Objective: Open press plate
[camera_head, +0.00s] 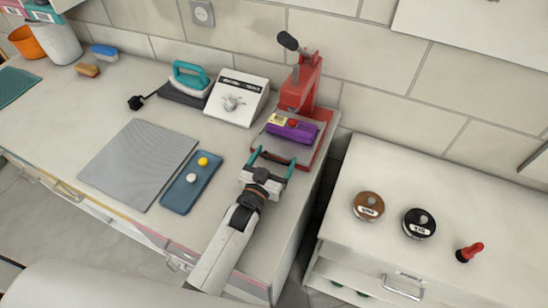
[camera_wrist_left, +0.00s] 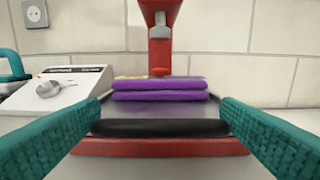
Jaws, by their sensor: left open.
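The red press (camera_head: 304,84) stands at the back right of the counter, with a black-tipped lever (camera_head: 289,41) on top. It also shows in the left wrist view (camera_wrist_left: 162,35). A folded purple cloth (camera_head: 292,130) with a yellow label lies on its grey plate (camera_head: 283,147). In the left wrist view, a black bar (camera_wrist_left: 160,127) runs across the plate's front edge. My left gripper (camera_head: 275,160) is open in front of the press. Its teal fingers (camera_wrist_left: 160,115) stand either side of the black bar, apparently without closing on it. My right gripper is not in view.
A white control box (camera_head: 236,99) stands left of the press. A teal iron (camera_head: 190,78), a grey mat (camera_head: 138,160) and a blue tray (camera_head: 190,184) lie further left. A lower white cabinet (camera_head: 440,185) with two round tins stands right, across a gap.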

